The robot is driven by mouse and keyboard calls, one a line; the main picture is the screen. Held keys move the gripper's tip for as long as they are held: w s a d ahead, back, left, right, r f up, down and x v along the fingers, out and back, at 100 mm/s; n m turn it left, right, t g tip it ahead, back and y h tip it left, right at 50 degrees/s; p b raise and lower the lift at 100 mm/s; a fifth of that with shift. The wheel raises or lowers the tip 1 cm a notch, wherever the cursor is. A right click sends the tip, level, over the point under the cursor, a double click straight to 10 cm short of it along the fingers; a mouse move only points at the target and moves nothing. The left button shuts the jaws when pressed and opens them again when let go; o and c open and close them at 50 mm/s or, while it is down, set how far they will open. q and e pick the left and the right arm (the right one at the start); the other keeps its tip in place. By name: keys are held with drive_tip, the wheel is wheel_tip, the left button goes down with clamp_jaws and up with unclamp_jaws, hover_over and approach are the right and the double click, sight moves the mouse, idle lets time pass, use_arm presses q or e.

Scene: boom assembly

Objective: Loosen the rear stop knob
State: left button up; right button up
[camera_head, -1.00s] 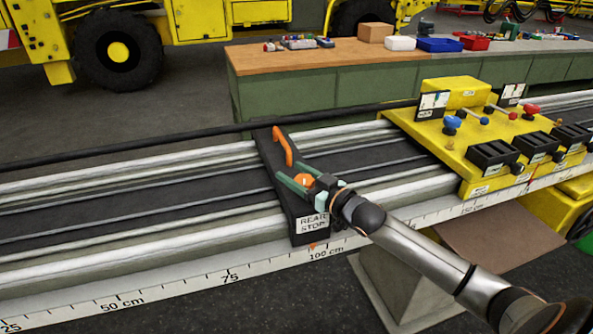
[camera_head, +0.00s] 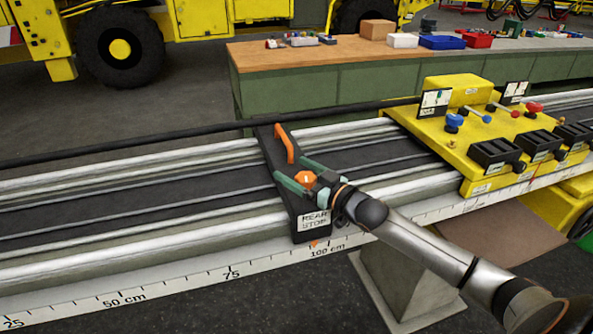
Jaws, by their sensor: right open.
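The rear stop (camera_head: 279,158) is a black crosspiece lying over the rails, with a white "REAR STOP" label (camera_head: 314,220) at its near end. An orange handle (camera_head: 284,144) stands on its far part. The orange rear stop knob (camera_head: 305,179) sits on its middle. My right gripper (camera_head: 293,173) is open, with its greenish fingers reaching either side of the knob; I cannot tell whether they touch it. My left gripper is not in view.
A scale (camera_head: 180,284) runs along the near rail, with the stop near 100 cm. A yellow control unit (camera_head: 470,150) with knobs and black boxes sits on the rails to the right. A workbench (camera_head: 335,88) with bins stands behind.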

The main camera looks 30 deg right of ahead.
drive_tip(key=shift+s+f, duration=0.1)
drive_tip(key=shift+s, duration=0.05)
drive_tip(key=v, duration=1.2)
drive_tip(key=shift+s, duration=0.15)
idle(0.5)
